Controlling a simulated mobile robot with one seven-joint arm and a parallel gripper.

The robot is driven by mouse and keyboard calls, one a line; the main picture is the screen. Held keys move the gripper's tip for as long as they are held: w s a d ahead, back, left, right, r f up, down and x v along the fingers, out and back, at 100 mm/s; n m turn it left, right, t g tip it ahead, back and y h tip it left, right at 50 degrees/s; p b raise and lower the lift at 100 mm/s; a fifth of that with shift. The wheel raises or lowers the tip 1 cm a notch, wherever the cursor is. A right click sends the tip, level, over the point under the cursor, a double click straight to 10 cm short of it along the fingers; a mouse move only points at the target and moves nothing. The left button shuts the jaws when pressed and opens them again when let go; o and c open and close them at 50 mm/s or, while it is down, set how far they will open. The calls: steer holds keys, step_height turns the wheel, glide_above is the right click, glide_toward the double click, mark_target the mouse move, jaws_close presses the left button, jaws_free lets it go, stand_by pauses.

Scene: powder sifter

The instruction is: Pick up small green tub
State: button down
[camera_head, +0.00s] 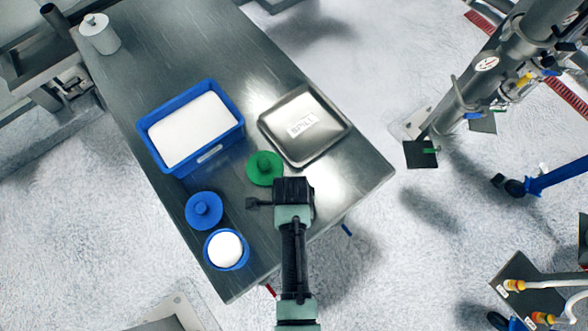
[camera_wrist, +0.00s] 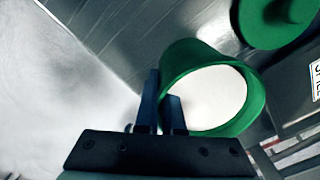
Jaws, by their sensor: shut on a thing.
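The small green tub (camera_wrist: 248,95), filled with white powder, is in the middle of the wrist view and looks tilted there. My gripper (camera_wrist: 163,98) is shut on the near left side of its wall, one blue finger on each side of the wall. In the head view my gripper (camera_head: 292,190) is over the table's front right part and hides the tub. I cannot tell whether the tub touches the table.
A green lid (camera_head: 265,168) lies just beyond my gripper on the metal table (camera_head: 330,190). A metal tray (camera_head: 335,125) with a label is behind it. A blue bin (camera_head: 232,140) of white powder, a blue lid (camera_head: 204,211) and a round blue tub (camera_head: 212,257) stand left.

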steer(key=shift+s+f, duration=0.15)
steer(key=shift+s, duration=0.2)
steer(key=r, duration=0.6)
steer(key=r+b, duration=0.1)
steer(key=r, duration=0.2)
steer(key=shift+w+r, duration=0.35)
steer(key=w+f+n+b, duration=0.1)
steer(key=n+b, duration=0.3)
steer(key=n, duration=0.6)
steer(key=w+f+n+b, duration=0.2)
steer(key=w+n+b, duration=0.2)
steer(key=n, duration=0.5)
steer(key=shift+w+f+n, duration=0.15)
steer(key=shift+n, duration=0.25)
